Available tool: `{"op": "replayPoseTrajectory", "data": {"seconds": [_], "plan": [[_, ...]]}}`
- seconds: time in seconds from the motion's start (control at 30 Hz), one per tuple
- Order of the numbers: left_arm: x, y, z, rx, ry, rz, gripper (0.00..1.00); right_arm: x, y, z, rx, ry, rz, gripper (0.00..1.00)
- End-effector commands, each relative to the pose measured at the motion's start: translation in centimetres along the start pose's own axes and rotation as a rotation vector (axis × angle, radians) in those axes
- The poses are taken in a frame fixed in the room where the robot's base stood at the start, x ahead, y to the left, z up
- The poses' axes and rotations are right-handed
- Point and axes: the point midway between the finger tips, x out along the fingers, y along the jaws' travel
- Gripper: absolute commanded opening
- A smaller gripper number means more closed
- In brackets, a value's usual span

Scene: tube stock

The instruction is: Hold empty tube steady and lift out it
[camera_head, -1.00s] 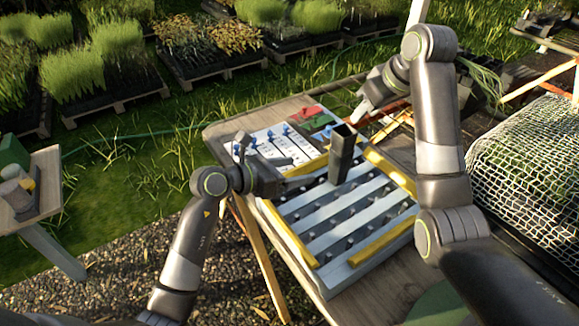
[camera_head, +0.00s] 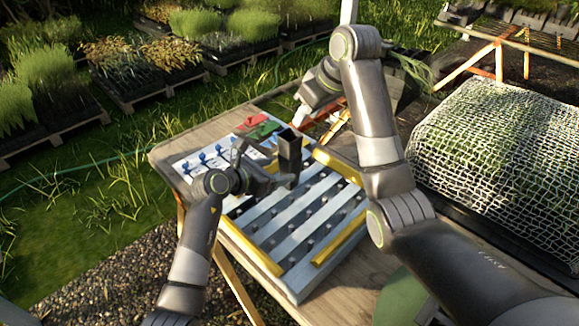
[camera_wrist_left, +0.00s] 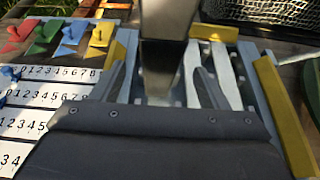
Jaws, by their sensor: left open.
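A dark, square, open-topped tube (camera_head: 289,152) stands upright in the grey slatted rack (camera_head: 318,208) with yellow side bars. In the left wrist view the tube (camera_wrist_left: 165,55) rises between my left gripper's two spread fingers, with visible room on both sides. My left gripper (camera_head: 284,178) is open around the tube's lower part and holds nothing. The tube's foot is hidden behind the gripper in the head view. My right gripper (camera_head: 301,118) is beyond the tube, near the table's far edge; its fingers are too small to read.
Numbered white strips with blue pegs (camera_head: 207,160) lie on the wooden table (camera_head: 178,148), left of the rack. Red and green tags (camera_head: 262,130) lie behind them. A mesh-covered bed (camera_head: 490,140) stands at the right.

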Motion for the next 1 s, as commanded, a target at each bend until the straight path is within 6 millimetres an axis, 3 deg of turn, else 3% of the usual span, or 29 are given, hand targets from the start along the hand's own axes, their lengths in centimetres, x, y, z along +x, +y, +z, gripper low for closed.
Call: {"op": "replayPoseTrajectory", "data": {"seconds": [0.2, 0.43, 0.9, 1.0], "plan": [[3.2, -0.1, 0.1, -0.001, 0.001, -0.003, 0.68, 0.0, 0.0, 0.0, 0.000, 0.000, 0.000, 0.36], [5.3, -0.1, 0.0, -0.001, 0.000, -0.002, 0.68, 0.0, 0.0, 0.0, 0.000, 0.000, 0.000, 0.36], [6.1, 0.0, 0.0, 0.000, 0.000, -0.001, 0.68, 0.0, 0.0, 0.0, 0.000, 0.000, 0.000, 0.36], [6.1, 0.0, 0.0, 0.000, 0.000, 0.000, 0.56, 0.0, 0.0, 0.0, 0.000, 0.000, 0.000, 0.36]]}}
